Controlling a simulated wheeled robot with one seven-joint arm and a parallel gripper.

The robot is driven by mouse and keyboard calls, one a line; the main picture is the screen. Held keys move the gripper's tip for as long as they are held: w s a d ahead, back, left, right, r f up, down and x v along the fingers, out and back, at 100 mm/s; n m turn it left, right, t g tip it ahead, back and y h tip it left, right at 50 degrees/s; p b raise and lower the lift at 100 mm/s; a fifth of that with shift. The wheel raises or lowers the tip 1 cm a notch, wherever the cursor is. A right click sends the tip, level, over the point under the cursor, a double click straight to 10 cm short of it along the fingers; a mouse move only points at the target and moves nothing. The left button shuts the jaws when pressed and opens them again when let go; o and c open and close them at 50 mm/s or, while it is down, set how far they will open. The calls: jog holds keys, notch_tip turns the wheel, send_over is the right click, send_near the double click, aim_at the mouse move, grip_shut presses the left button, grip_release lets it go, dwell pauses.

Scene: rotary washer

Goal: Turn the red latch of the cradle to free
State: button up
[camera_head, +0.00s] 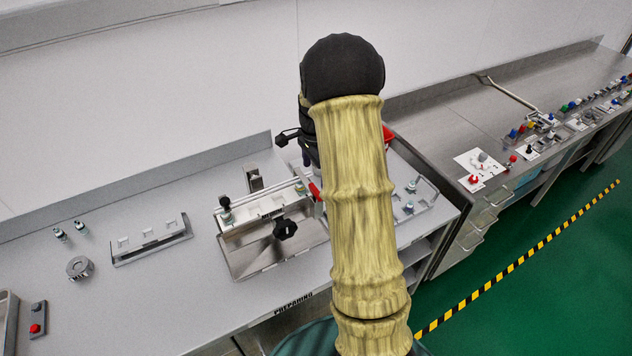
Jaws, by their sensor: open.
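A metal fixture (236,236), which looks like the cradle, sits on the grey bench in the middle, with a shallow tray at its front. A small red lever (315,191), likely the red latch, shows at its right end beside my arm. My arm hides part of it, so its full shape and angle cannot be told. My gripper (307,160) is open. It is mostly hidden behind my arm, with only dark parts showing just above the red lever. Whether it touches the lever cannot be seen.
Black knobs (285,228) (226,203) stand on the fixture. A slotted metal rack (151,240), small vials (80,228) and a round metal part (79,268) lie left. A red-button box (38,319) is near the left edge.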

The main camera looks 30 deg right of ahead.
aim_at(316, 189)
notch_tip(316, 189, down, 6)
jog(key=shift+f+p, duration=0.25)
jog(key=shift+p, duration=0.7)
jog(key=shift+c, duration=0.2)
jog(key=c, duration=1)
